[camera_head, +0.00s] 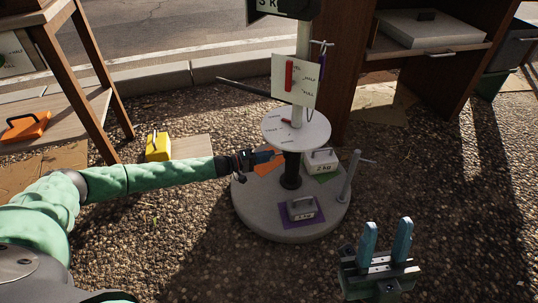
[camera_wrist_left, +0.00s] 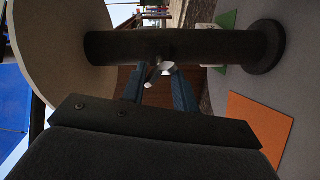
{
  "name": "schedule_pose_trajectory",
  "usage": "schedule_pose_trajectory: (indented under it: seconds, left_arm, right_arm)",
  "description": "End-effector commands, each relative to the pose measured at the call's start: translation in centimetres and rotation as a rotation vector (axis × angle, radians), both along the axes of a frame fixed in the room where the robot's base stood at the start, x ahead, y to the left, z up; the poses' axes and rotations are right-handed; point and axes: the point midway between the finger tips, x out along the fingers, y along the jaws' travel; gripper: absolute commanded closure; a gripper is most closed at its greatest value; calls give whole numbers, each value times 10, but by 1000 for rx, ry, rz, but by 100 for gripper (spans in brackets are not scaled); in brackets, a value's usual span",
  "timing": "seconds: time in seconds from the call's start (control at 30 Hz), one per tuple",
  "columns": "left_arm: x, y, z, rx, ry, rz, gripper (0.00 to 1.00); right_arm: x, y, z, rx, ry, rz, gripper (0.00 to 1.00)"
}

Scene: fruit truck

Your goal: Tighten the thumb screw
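My left gripper (camera_head: 270,157) reaches in from the left to the black lower post (camera_head: 291,170), below the round white disc (camera_head: 296,128). In the left wrist view the black post (camera_wrist_left: 215,45) runs across the picture. A small pale metal piece, seemingly the thumb screw (camera_wrist_left: 161,68), shows at the post between the blue fingertips of my left gripper (camera_wrist_left: 160,73). A gap shows between these fingers, but whether they press on the screw cannot be told. The screw is not distinct in the head view. My right gripper (camera_head: 387,238) is open and empty at the lower right, fingers up.
The round grey base (camera_head: 250,210) carries a 2 kg weight (camera_head: 320,161), another weight on a purple square (camera_head: 302,208) and a thin metal post (camera_head: 348,178). An orange square (camera_wrist_left: 262,125) lies below my left gripper. A yellow weight (camera_head: 158,147) stands left, behind my arm.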

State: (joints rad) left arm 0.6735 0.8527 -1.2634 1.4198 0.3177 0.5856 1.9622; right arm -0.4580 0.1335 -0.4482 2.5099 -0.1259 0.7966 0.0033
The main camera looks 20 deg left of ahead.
Motion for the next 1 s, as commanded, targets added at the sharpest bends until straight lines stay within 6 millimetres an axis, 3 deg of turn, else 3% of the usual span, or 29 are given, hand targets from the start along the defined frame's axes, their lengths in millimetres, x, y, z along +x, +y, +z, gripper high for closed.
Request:
schedule_pose_trajectory:
  seconds: [0.6, 1.0]
  left_arm:
    - [-28, 40, 1, 1, 0, 0, 71]
    - [-31, 44, 0, 0, -1, -1, 71]
  right_arm:
    - [0, 0, 27, 0, 0, -1, 64]
    - [0, 0, 28, 0, 0, -1, 64]
